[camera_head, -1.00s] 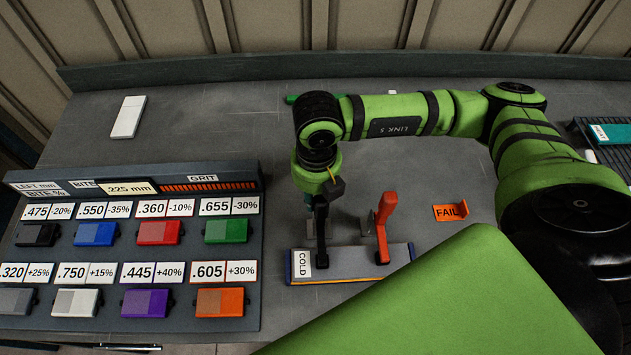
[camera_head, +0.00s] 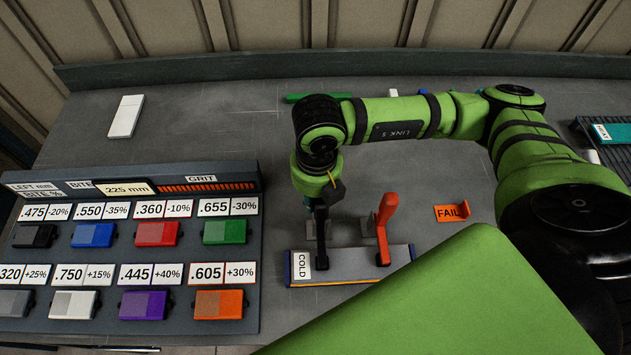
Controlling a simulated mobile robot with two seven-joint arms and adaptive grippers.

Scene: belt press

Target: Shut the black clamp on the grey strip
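The grey strip (camera_head: 345,262) lies flat on the bench, with a white COLD label at its left end and a blue left edge. The black clamp (camera_head: 321,248) stands upright at the strip's left part, beside the label. An orange-red clamp (camera_head: 384,232) stands upright farther right on the strip. My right gripper (camera_head: 321,203) points down at the top of the black clamp. Its fingers are dark, small and partly hidden by my wrist, so I cannot tell whether they grip the clamp. My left gripper is not in view.
A panel of coloured blocks with number labels (camera_head: 140,170) fills the left front. A white block (camera_head: 126,117) lies behind it. A green bar (camera_head: 301,98) lies behind my arm.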

